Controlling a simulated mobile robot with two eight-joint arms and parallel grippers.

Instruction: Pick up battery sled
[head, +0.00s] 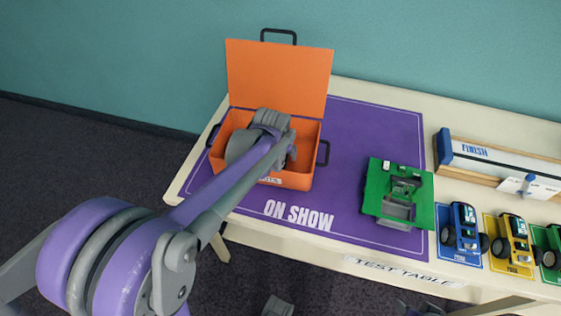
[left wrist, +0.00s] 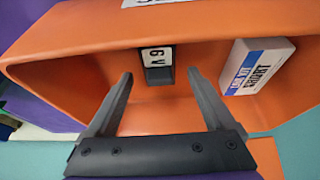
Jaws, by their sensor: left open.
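The battery sled, a dark block with a white "6 V" label (left wrist: 157,58), is inside the orange case (left wrist: 60,58) in the left wrist view. My left gripper (left wrist: 161,76) is open, with one finger on each side of the sled in the picture. I cannot tell whether the fingers touch it. In the head view the open-lidded orange case (head: 279,80) stands on the purple mat. My left arm reaches into it and hides the sled and the fingertips there. My right gripper is not clearly seen.
In the case, a white box with a blue band (left wrist: 258,66) is right of the sled. On the table, a green board with grey parts (head: 425,188) lies right of the case. Small cars (head: 462,232) and a finish track (head: 500,160) are further right. The purple mat (head: 340,150) is mostly clear.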

